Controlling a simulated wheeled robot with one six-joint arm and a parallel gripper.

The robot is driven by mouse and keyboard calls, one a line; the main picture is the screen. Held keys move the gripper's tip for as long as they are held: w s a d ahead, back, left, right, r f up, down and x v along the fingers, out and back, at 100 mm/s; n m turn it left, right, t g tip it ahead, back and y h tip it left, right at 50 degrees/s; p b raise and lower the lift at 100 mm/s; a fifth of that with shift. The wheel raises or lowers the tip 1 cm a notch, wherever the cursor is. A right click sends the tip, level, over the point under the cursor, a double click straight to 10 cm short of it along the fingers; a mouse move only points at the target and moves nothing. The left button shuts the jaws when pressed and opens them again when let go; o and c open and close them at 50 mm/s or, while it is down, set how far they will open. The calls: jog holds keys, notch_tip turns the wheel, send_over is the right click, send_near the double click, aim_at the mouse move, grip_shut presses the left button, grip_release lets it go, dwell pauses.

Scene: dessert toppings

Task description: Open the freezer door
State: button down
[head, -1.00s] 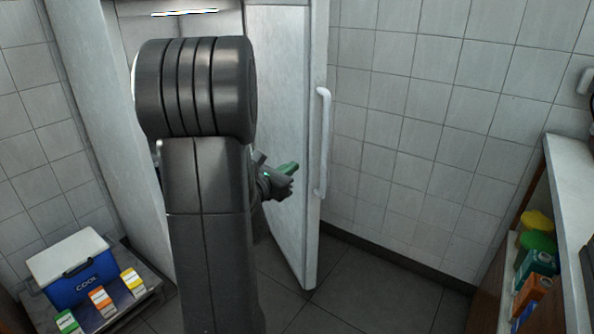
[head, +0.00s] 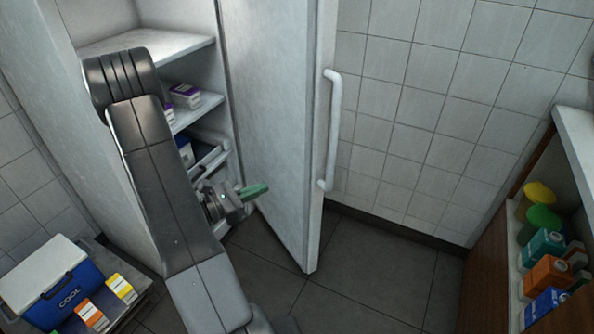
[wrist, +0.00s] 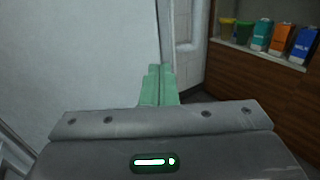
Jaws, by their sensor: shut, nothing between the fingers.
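The freezer door (head: 270,120) is a tall white panel standing wide open in the head view, with a white bar handle (head: 332,130) on its outer side to the right. Behind my arm, the open freezer shows white shelves (head: 150,42) with a few boxes on them. My gripper (head: 254,190) has green fingers and is on the inner side of the door, in front of the freezer opening. In the wrist view the shut fingers (wrist: 158,85) are empty and point along the door's inner face (wrist: 80,55). I cannot tell whether they touch it.
A blue cooler with a white lid (head: 45,285) stands at lower left with small cartons beside it. A shelf unit (head: 480,260) at right holds several cartons and tubs. Tiled floor (head: 370,270) is clear right of the door.

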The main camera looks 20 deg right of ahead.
aim_at(307, 169)
jog(key=d, duration=0.4)
jog(key=w+d+b, duration=0.1)
jog(key=d, duration=0.3)
jog(key=w+d, duration=0.1)
jog(key=d, duration=0.3)
jog(key=shift+w+d, duration=0.1)
jog(key=shift+d, duration=0.05)
